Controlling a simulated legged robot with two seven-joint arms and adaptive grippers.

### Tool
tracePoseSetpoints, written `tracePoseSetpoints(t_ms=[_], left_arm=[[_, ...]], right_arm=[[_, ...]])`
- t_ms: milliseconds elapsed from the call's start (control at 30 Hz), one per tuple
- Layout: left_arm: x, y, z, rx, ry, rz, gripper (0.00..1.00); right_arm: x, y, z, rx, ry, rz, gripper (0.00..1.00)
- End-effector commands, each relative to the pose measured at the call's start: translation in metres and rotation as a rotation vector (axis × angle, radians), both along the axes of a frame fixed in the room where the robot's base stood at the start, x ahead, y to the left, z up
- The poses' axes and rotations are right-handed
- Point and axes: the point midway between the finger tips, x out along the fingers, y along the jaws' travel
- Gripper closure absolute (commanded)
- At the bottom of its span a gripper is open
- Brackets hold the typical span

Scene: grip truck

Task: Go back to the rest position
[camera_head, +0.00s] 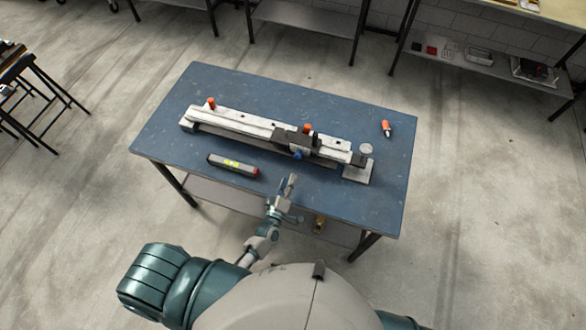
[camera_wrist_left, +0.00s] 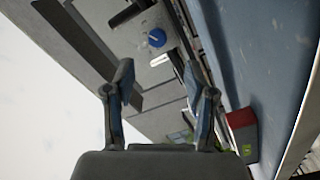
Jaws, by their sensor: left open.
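My left gripper (camera_head: 289,186) is over the front edge of the blue table (camera_head: 350,212), in front of the long rail device. In the left wrist view the gripper (camera_wrist_left: 160,85) has its two fingers apart with nothing held between them. The grey rail device (camera_head: 240,124) lies across the table, with orange knobs and a dark carriage block (camera_head: 292,139). A blue knob (camera_wrist_left: 157,38) on it shows beyond the fingertips in the left wrist view. My right gripper is not in view.
A dark bar with a yellow-green label (camera_head: 233,165) lies left of my gripper. An orange-tipped item (camera_head: 386,127) lies at the table's right. A round-topped post on a plate (camera_head: 360,168) stands at the rail's right end. Floor around the table is mostly clear.

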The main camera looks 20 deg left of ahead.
Motion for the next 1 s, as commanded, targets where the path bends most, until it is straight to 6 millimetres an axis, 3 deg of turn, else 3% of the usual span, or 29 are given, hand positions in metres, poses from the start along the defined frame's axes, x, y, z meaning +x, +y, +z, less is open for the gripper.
tracePoseSetpoints(t_ms=[100,233,833,1000], left_arm=[[-0.017,0.000,-0.001,0.001,0.002,-0.001,0.45],[-0.025,0.000,-0.001,0.001,0.001,-0.002,0.45],[-0.026,0.000,0.000,0.003,0.003,-0.005,0.45],[-0.030,-0.021,0.005,0.089,0.069,-0.124,0.45]], right_arm=[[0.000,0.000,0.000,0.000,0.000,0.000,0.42],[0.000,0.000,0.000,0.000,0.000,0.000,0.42],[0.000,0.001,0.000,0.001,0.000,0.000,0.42],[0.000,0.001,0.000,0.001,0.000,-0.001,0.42]])
